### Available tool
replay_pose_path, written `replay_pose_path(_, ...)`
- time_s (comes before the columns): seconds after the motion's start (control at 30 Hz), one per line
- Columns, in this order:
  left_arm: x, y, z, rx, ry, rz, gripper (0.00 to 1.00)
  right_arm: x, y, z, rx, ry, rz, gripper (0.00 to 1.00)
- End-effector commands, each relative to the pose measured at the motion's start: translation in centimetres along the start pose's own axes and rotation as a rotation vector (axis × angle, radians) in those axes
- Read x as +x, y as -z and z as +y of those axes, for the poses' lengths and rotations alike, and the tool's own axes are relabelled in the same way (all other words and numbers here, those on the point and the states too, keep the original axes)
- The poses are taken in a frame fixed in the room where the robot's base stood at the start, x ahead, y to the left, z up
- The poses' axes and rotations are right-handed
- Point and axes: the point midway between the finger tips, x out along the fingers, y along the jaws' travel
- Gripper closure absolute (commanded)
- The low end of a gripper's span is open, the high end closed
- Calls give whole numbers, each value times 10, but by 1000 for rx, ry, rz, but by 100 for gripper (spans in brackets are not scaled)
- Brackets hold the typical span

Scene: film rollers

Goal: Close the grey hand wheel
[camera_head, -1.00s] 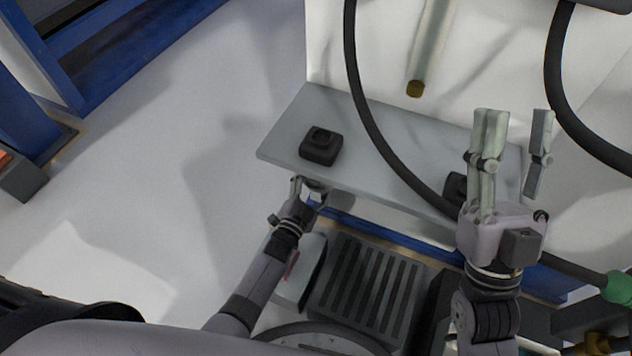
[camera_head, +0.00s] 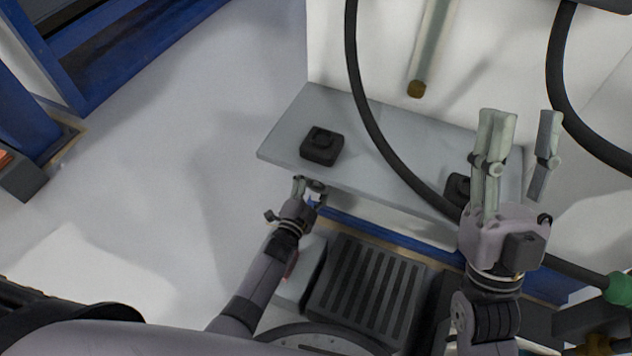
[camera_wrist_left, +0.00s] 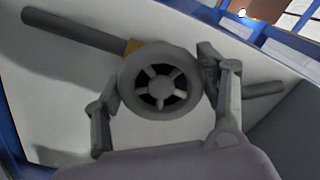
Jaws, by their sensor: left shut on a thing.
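The grey hand wheel (camera_wrist_left: 134,98) is a spoked ring in the left wrist view, on a pipe against a pale panel. My left gripper (camera_wrist_left: 160,88) has one finger on each side of the wheel and is shut on its rim. In the head view my left gripper (camera_head: 310,188) is at the front edge of the grey shelf, and the wheel cannot be made out there. My right gripper (camera_head: 519,125) is raised over the right end of the shelf, with its fingers apart and nothing between them.
The grey shelf (camera_head: 400,142) carries a black block (camera_head: 322,146) and a second dark block (camera_head: 457,187). A black hose (camera_head: 372,125) hangs across the shelf. A ribbed dark box (camera_head: 365,285) is below it. Open floor (camera_head: 190,150) lies to the left.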

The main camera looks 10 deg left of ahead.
Motion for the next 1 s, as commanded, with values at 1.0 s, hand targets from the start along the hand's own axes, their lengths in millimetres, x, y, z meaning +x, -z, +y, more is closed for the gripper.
replay_pose_path(1.0,-62,-1,1,2,-3,-1,14,0,-1,0,-1,-1,-5,60)
